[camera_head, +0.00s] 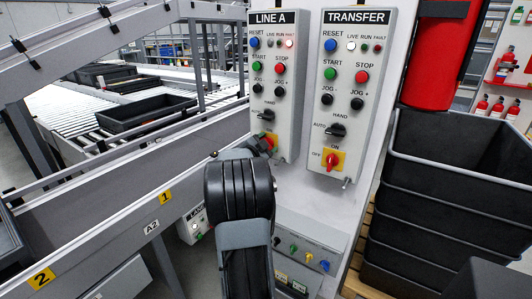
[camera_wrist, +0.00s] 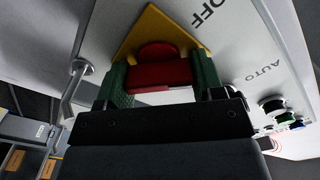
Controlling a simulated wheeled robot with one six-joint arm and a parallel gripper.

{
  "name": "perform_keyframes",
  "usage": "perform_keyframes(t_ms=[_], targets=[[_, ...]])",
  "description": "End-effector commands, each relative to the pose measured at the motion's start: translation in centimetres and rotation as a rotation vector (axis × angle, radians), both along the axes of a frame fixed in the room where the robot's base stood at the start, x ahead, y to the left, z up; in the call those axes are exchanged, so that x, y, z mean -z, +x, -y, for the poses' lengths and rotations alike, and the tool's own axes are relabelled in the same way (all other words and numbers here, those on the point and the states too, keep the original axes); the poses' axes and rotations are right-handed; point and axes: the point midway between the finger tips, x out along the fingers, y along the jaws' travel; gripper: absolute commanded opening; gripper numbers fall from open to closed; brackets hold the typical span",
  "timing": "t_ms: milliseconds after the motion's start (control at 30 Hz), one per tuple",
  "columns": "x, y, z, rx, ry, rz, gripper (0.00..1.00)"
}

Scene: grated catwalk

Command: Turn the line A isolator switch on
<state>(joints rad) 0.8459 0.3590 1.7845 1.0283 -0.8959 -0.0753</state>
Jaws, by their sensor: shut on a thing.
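The LINE A control box (camera_head: 276,75) is on the left of two grey panels. Its isolator switch (camera_head: 270,142), a red handle on a yellow plate, shows only in part at the bottom of the box, behind my arm. In the wrist view, the red handle (camera_wrist: 160,74) sits between my gripper's two green fingers. My gripper (camera_wrist: 160,82) is shut on it. The yellow plate (camera_wrist: 160,22) shows behind, with the word OFF (camera_wrist: 211,13) beside its corner. I cannot tell the handle's exact turn. In the head view, my arm hides most of my gripper.
The TRANSFER box (camera_head: 345,85) stands to the right with its own similar red isolator (camera_head: 333,160). A metal latch (camera_wrist: 75,88) juts out left of my gripper. A conveyor rail (camera_head: 110,160) runs at left, and stacked black bins (camera_head: 435,215) stand at right.

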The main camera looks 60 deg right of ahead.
Motion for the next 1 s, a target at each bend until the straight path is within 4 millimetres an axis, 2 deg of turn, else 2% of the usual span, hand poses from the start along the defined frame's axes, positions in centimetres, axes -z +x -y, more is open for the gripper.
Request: perform_keyframes(t_ms=[33, 600, 1000], targets=[[0.54, -0.04, 0.0, 0.001, -0.002, 0.044, 0.38], [0.63, -0.16, 0.01, 0.0, -0.006, 0.564, 0.38], [0.51, -0.17, 0.0, 0.0, -0.006, 0.792, 0.38]])
